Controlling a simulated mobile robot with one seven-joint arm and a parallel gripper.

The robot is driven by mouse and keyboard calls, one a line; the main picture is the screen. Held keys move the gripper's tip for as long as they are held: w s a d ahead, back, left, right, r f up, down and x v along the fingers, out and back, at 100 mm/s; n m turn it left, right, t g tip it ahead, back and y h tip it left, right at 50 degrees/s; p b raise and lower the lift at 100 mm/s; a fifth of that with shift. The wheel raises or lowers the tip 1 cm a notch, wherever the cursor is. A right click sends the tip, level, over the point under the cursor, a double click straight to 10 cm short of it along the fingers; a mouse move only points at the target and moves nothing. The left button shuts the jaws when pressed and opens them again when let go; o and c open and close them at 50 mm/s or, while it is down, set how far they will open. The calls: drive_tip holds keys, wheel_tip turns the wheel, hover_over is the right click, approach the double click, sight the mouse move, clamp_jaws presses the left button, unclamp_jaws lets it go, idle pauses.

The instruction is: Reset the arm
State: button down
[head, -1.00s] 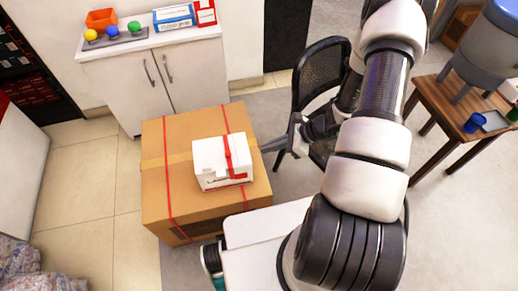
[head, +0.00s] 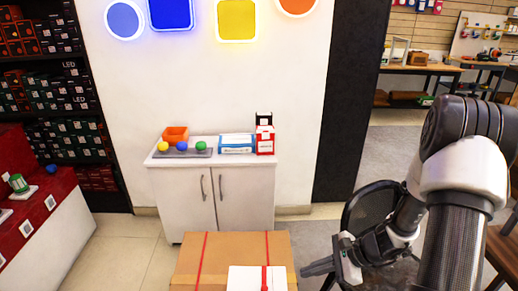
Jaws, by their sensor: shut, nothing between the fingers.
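My arm (head: 460,170) stands at the right of the head view, bent down and to the left. My gripper (head: 318,268) is shut and empty, its fingers pointing left. It is just right of the large cardboard box (head: 220,262) with red straps. A white box with a red ribbon (head: 246,280) sits on top of the cardboard box, cut off by the bottom edge of the picture. Whether the fingers touch the cardboard box cannot be told.
A black mesh chair (head: 372,212) stands close behind my gripper. A white cabinet (head: 222,196) against the wall holds an orange bin (head: 175,134), coloured balls on a tray (head: 196,153) and small boxes (head: 237,143). Shelves (head: 52,95) line the left. Some floor is clear (head: 125,250).

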drive_tip(key=s+a+r+n+h, duration=0.1)
drive_tip(key=s+r+n, duration=0.15)
drive_tip(key=r, duration=0.45)
drive_tip(key=s+a+r+n+g+h, duration=0.1)
drive_tip(key=a+r+n, duration=0.1)
drive_tip(key=r+n, duration=0.3)
drive_tip(key=s+a+r+n+h, duration=0.1)
drive_tip(key=s+r+n+h, duration=0.15)
drive_tip(key=r, duration=0.55)
drive_tip(key=s+d+r+n+t+h, duration=0.2)
drive_tip(key=s+r+n+t+h, duration=0.2)
drive_tip(key=s+r+n, duration=0.55)
wheel_tip(320, 180, up, 19)
drive_tip(key=m+p, duration=0.1)
drive_tip(key=p, duration=1.5)
drive_tip(key=shift+s+d, duration=0.25)
drive_tip(key=shift+s, duration=0.15)
